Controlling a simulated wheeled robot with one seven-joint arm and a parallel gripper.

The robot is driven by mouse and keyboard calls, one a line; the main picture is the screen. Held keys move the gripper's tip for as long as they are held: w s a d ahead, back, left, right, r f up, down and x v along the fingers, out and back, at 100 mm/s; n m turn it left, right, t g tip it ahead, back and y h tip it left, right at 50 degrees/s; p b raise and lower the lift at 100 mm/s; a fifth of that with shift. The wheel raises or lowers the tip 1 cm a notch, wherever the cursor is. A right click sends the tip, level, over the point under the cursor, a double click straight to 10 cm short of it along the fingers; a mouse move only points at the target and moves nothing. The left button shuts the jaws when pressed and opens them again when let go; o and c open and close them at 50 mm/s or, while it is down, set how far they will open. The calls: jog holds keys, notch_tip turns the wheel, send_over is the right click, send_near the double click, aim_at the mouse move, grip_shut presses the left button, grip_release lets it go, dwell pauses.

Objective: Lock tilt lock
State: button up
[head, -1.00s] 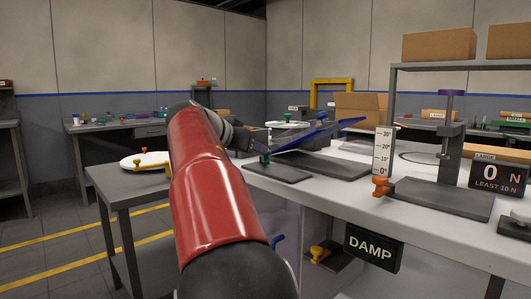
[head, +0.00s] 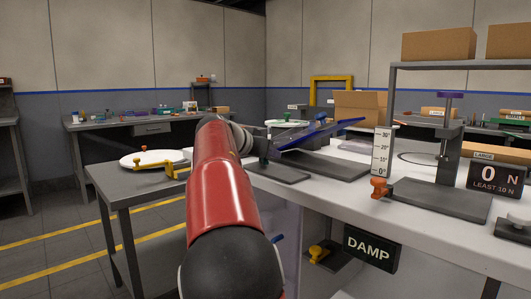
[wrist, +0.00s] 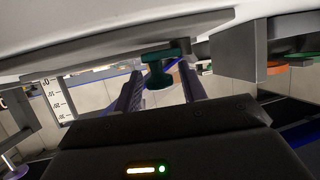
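A blue tilted plate (head: 320,131) stands raised over a dark base (head: 325,164) on the white bench. A white angle scale (head: 382,152) with an orange knob (head: 380,188) at its foot stands to its right. In the wrist view a green knob (wrist: 157,76) shows close to the tips of my gripper (wrist: 161,68), between the two fingers. The fingers are spread, and I see a gap on each side of the knob. I cannot tell how deep the knob sits between them. In the head view my red arm hides my gripper.
A DAMP sign (head: 373,249) hangs on the bench front. A press stand (head: 449,150) and a force display (head: 495,177) stand at the right. A side table (head: 125,191) with a white disc and yellow clamp is at the left.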

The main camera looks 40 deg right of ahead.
jog(key=c, duration=0.8)
jog(key=shift+o, duration=0.2)
jog(key=shift+s+d+f+n+t+y+b, duration=0.3)
jog(key=shift+n+t+b, duration=0.3)
jog(key=shift+b, duration=0.3)
jog(key=shift+d+r+n+t, duration=0.15)
jog(key=shift+d+n+t, duration=0.05)
jog(key=shift+n+t, duration=0.25)
jog(key=shift+d+r+n+t+y+p, duration=0.15)
jog(key=shift+n+t+y+p, duration=0.05)
jog(key=shift+n+t+y, duration=0.25)
jog(key=shift+d+r+n+t+y+p, duration=0.1)
jog(key=shift+n+t+y+p, duration=0.05)
jog(key=shift+n+t+y, duration=0.3)
jog(key=shift+d+f+n+t+p, duration=0.1)
jog(key=shift+n+t+p, duration=0.25)
jog(key=shift+n+t, duration=0.1)
jog(key=o, duration=1)
jog(key=shift+c, duration=0.2)
